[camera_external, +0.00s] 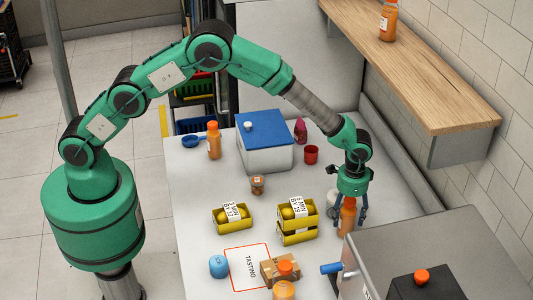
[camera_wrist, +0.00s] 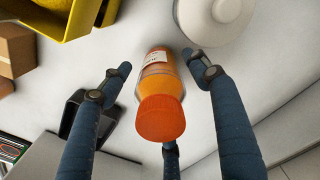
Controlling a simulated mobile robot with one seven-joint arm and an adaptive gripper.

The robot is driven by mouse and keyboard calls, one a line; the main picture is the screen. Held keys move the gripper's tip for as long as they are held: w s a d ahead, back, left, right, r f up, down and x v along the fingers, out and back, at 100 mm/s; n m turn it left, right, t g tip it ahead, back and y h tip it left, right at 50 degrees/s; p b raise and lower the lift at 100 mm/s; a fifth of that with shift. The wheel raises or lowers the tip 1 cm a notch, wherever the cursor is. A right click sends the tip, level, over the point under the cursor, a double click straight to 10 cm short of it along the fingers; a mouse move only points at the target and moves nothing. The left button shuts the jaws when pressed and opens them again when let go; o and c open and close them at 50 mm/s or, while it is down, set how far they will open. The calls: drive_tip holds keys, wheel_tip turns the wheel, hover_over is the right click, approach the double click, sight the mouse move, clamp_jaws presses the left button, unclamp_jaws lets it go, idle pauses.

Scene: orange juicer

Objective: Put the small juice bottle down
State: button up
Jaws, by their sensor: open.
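A juice bottle with orange juice and an orange cap stands under my gripper in the external view (camera_external: 348,217), to the right of the yellow crates. In the wrist view the same bottle (camera_wrist: 160,80) shows from above, cap toward the camera, with a white and red label. My gripper (camera_external: 352,212) is over and around it. In the wrist view the blue-grey fingers of my gripper (camera_wrist: 157,63) are spread on its sides, with gaps visible between the side fingers and the bottle. The bottle's base appears to be on the white table, though the contact is partly hidden.
Yellow crates (camera_external: 297,238) stand left of the bottle. A grey machine (camera_external: 420,250) is close in front. A cardboard box (camera_external: 268,273) lies farther left. A white round object (camera_wrist: 215,18) is near the fingers. Other bottles stand on the shelf (camera_external: 340,25) and table (camera_external: 190,225).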

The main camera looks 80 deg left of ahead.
wheel_tip(320, 180, up, 11)
drive_tip(key=shift+f+p, duration=0.1)
drive_tip(key=shift+p, duration=0.65)
drive_tip(key=shift+a+r, duration=0.1)
drive_tip(key=shift+r, duration=0.15)
drive_tip(key=s+a+r+t, duration=0.1)
drive_tip(key=s+a+r, duration=0.4)
drive_tip(key=s+r, duration=0.3)
drive_tip(key=s+a+r+n+t, duration=0.1)
drive_tip(key=s+a+r, duration=0.45)
drive_tip(key=r, duration=0.45)
drive_tip(key=s+a+r+t, duration=0.1)
drive_tip(key=s+a+r, duration=0.5)
drive_tip(key=r, duration=0.4)
drive_tip(key=s+a+t, duration=0.1)
drive_tip(key=s+a, duration=0.1)
drive_tip(key=s, duration=0.8)
drive_tip(key=s+a+r+n, duration=0.1)
drive_tip(key=s+a, duration=0.2)
drive_tip(key=s, duration=0.8)
drive_tip(key=s+a+r+t, duration=0.1)
drive_tip(key=s+a, duration=0.2)
drive_tip(key=s, duration=0.7)
drive_tip(key=shift+s+n+t, duration=0.3)
drive_tip(key=shift+s+n, duration=0.1)
